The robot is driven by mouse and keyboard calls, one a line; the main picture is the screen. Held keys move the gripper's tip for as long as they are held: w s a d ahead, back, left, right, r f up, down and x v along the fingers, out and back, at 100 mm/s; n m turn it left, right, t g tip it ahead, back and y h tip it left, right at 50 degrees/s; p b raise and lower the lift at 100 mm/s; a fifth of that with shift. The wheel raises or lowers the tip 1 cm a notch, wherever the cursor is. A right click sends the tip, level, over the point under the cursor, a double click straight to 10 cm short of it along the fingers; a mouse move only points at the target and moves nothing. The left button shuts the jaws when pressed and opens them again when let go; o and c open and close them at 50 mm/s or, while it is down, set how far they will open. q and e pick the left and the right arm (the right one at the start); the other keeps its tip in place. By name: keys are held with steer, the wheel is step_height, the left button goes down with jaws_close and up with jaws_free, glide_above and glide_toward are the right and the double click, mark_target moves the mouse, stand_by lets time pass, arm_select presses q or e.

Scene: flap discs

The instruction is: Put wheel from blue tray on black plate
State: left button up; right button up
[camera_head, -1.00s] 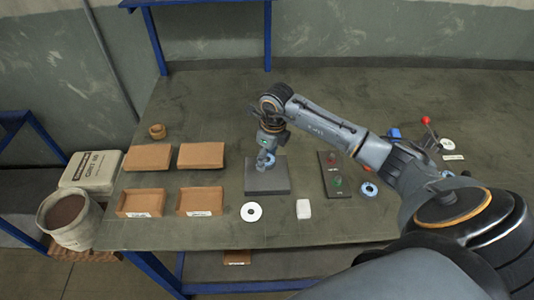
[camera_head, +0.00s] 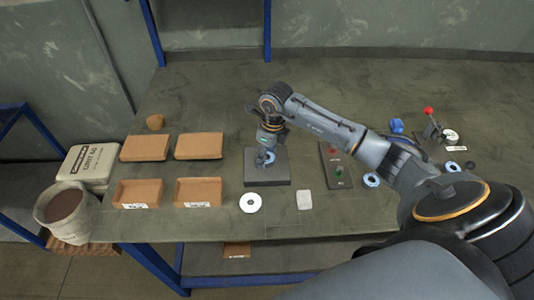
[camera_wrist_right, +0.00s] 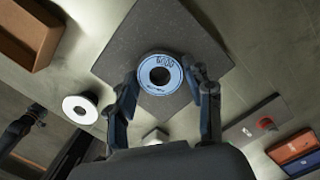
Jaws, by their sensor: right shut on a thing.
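A wheel with a pale blue ring and a dark centre hole (camera_wrist_right: 160,91) is between the fingers of my right gripper (camera_wrist_right: 163,88). The fingers touch or nearly touch its sides, and the gripper is shut on it. The wheel is over the black plate (camera_wrist_right: 122,55), and looks to lie flat on it or just above it; I cannot tell which. In the head view my right gripper (camera_head: 265,160) points down at the black plate (camera_head: 268,179), and partly hides the wheel. A blue tray-like piece (camera_wrist_right: 303,164) shows at the right edge of the wrist view. My left gripper is not in view.
A white disc (camera_head: 251,203) and a pale block (camera_head: 304,200) lie in front of the plate. Brown boxes (camera_head: 145,148) stand on the left. A button panel (camera_head: 337,165) and blue-rimmed wheel (camera_head: 372,180) are to the right. The back of the table is clear.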

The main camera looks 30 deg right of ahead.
steer(key=shift+f, duration=0.3)
steer(key=o, duration=1.3)
step_height(320, 180, up, 7)
steer(key=p, duration=0.3)
steer(key=shift+p, duration=0.4)
